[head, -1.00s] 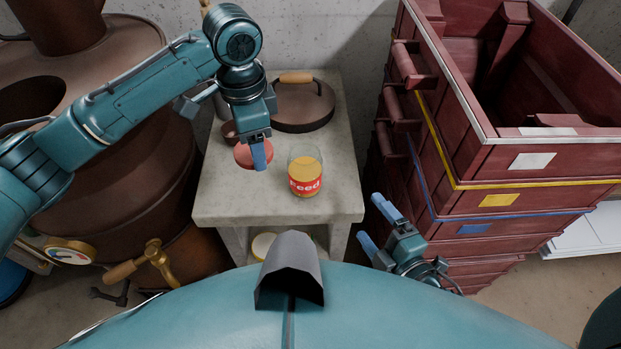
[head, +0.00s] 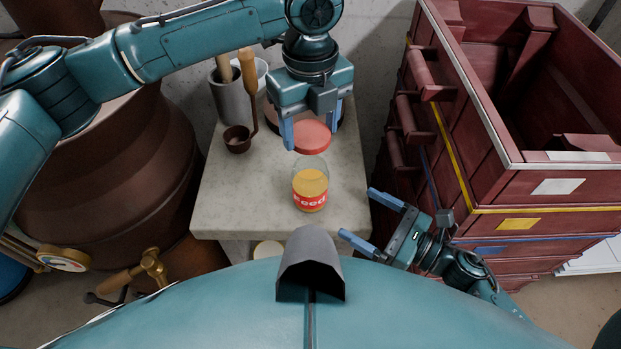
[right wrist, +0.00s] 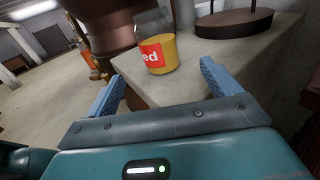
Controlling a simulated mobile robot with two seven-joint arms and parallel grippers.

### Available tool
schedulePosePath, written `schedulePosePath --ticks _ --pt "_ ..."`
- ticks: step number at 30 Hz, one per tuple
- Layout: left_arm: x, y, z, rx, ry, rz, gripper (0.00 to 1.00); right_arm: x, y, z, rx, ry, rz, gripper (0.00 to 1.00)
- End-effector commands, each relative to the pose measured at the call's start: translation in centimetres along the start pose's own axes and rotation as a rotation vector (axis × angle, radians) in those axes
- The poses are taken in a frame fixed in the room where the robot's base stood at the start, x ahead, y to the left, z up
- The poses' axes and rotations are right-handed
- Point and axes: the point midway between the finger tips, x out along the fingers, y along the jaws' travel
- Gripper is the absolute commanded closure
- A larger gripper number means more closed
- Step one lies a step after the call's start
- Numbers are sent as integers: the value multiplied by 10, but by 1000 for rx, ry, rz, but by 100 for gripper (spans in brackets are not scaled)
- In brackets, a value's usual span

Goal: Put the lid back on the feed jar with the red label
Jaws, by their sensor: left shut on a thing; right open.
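The feed jar (head: 311,186) is clear glass with yellow feed and a red label, standing upright and open on the grey stone table. It also shows in the right wrist view (right wrist: 157,48), beyond the fingers. The red round lid (head: 312,138) is between the fingers of my left gripper (head: 312,130), which is shut on it. The lid is held behind and above the jar in the head view, apart from its mouth as far as I can tell. My right gripper (head: 373,222) is open and empty off the table's front right corner; its fingers also show in the right wrist view (right wrist: 163,85).
A grey pot (head: 228,97) with wooden-handled tools and a brown ladle cup (head: 238,139) stand at the table's back left. A dark round pan lid (right wrist: 234,22) lies behind. Stacked red crates (head: 497,224) stand to the right. The table's front (head: 250,215) is clear.

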Motion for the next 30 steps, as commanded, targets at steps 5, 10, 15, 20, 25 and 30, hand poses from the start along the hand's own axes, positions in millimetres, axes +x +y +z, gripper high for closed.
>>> schedulePosePath --ticks 5,10,15,20,25,30 --pt "-1 -2 -1 30 1 0 61 0 1 -1 -35 5 14 11" --pt "-1 -2 -1 29 1 0 61 0 1 -1 -32 5 13 11" --pt "-1 -2 0 28 1 0 61 6 1 -1 -32 3 12 11" --pt "-1 -2 0 27 0 0 61 28 1 0 -32 1 13 11" --pt "-1 -1 0 27 1 0 61 62 1 1 -32 0 13 11" --pt "-1 -2 0 27 1 0 61 92 2 0 -31 2 12 11"
